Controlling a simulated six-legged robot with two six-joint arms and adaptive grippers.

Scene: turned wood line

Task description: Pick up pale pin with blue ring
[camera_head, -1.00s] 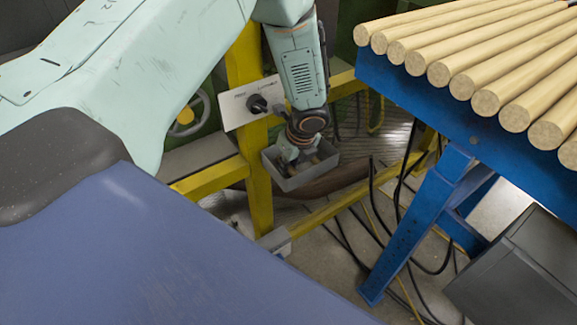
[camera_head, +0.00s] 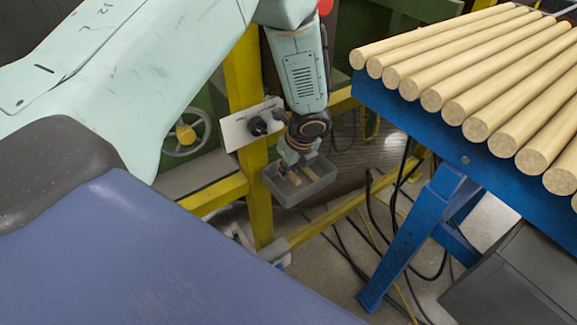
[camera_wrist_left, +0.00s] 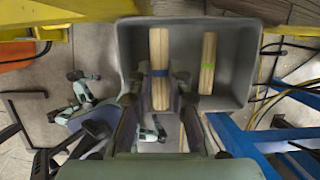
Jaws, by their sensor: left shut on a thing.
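The pale pin with the blue ring (camera_wrist_left: 159,50) is between the fingers of my left gripper (camera_wrist_left: 158,92) in the left wrist view. The gripper is shut on it around the blue band. A second pale pin with a green ring (camera_wrist_left: 208,52) lies to its right in the grey bin (camera_wrist_left: 238,78). In the head view my left gripper (camera_head: 289,167) points down into the same bin (camera_head: 297,197). Pale wood shows in the bin there, but the ring colours are too small to tell. My right gripper is out of view.
A yellow frame (camera_head: 249,120) with a white switch panel (camera_head: 240,128) stands close beside the arm. A blue table (camera_head: 425,120) with several round wooden rods (camera_head: 480,75) is at the right. Dark cables (camera_head: 405,200) run over the floor below.

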